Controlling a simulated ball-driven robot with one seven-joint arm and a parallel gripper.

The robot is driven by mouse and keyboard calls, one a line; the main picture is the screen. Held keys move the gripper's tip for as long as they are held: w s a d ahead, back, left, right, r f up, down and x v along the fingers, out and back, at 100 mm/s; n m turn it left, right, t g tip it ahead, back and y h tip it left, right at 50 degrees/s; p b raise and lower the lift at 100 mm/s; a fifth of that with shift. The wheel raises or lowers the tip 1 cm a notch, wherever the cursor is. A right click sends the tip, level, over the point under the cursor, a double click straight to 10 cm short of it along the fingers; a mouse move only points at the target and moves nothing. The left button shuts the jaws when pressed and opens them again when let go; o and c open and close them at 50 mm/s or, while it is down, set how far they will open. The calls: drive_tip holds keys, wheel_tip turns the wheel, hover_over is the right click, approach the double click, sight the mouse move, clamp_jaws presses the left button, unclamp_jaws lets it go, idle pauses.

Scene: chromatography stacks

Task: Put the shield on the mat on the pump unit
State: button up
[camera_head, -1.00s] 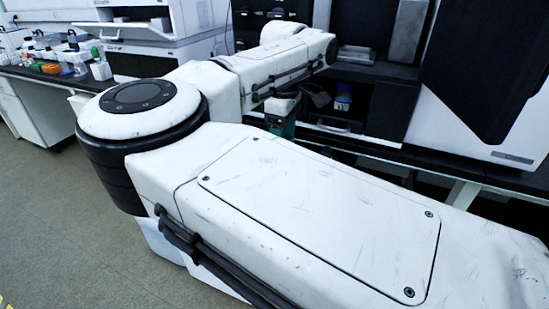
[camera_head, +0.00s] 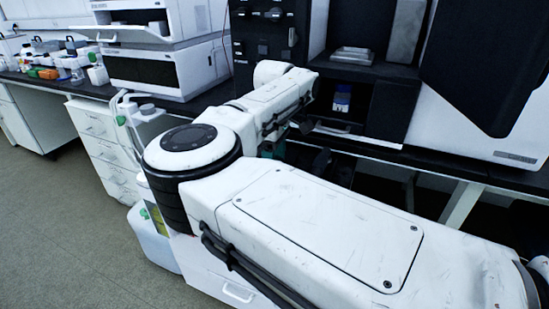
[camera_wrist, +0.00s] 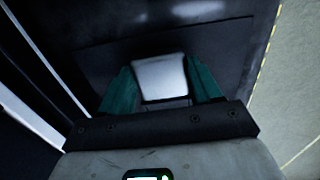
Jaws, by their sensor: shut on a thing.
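My gripper (camera_wrist: 161,82) shows in the wrist view as two teal fingers, one on each side of a pale, flat, squarish piece, which looks like the shield (camera_wrist: 160,76). The fingers are shut on it. Below it is a dark surface; I cannot tell any gap between them. In the head view my arm hides most of the gripper and I cannot make out the shield there. The pump unit and the mat cannot be told for sure; a dark instrument stack (camera_head: 268,35) stands behind my arm.
A blue-labelled bottle (camera_head: 342,98) stands in a dark recess at right centre. A grey tray (camera_head: 352,56) lies on the ledge above. A white instrument stack (camera_head: 160,55) and small bottles (camera_head: 70,62) are on the left bench. White drawers (camera_head: 105,140) stand below; floor is open at left.

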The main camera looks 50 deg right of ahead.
drive_tip(key=shift+f, duration=0.1)
drive_tip(key=o, duration=1.2)
wheel_tip(320, 180, up, 12)
drive_tip(key=p, duration=0.3)
